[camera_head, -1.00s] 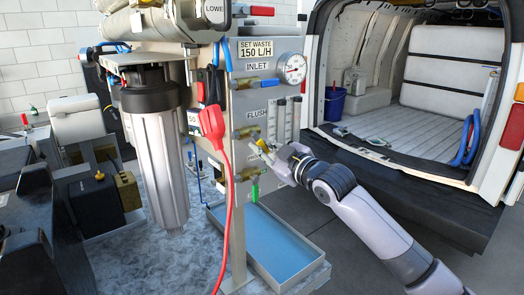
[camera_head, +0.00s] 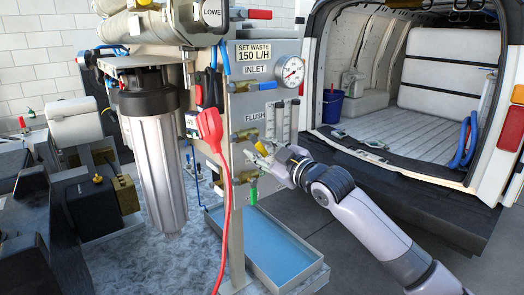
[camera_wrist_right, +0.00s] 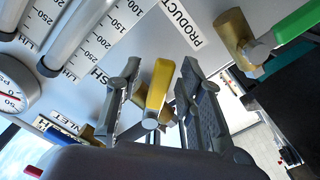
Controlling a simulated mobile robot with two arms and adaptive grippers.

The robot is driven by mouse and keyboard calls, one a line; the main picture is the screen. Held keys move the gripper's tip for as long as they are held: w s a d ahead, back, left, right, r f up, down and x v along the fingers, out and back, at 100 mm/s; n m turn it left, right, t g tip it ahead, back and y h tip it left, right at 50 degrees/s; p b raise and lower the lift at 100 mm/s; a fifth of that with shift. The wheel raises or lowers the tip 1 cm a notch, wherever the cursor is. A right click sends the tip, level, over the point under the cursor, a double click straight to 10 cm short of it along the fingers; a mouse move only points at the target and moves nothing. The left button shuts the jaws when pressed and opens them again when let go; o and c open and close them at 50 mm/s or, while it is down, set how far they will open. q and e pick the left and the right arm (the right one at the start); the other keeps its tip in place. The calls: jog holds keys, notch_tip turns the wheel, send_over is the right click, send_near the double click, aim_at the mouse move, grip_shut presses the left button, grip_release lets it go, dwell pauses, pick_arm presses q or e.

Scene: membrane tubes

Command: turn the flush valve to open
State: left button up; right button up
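The flush valve is a brass valve (camera_head: 245,134) below the FLUSH label on the grey panel (camera_head: 238,205). Its yellow handle (camera_wrist_right: 159,86) shows in the right wrist view, and its tip also shows in the head view (camera_head: 261,148). My right gripper (camera_wrist_right: 158,90) is open, with one finger on each side of the yellow handle. Narrow gaps show between the handle and the fingers. In the head view my right gripper (camera_head: 265,157) is at the panel and partly hides the valve. My left gripper is not in view.
The inlet valve with a blue handle (camera_head: 268,86) and a gauge (camera_head: 290,71) are above. A green-handled valve (camera_head: 253,195) is below, over a blue tray (camera_head: 268,240). A red plug and cable (camera_head: 211,128) hang left. An open van (camera_head: 390,100) stands behind.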

jog(key=shift+s, duration=0.1)
jog(key=shift+s+d, duration=0.3)
jog(key=v, duration=1.1)
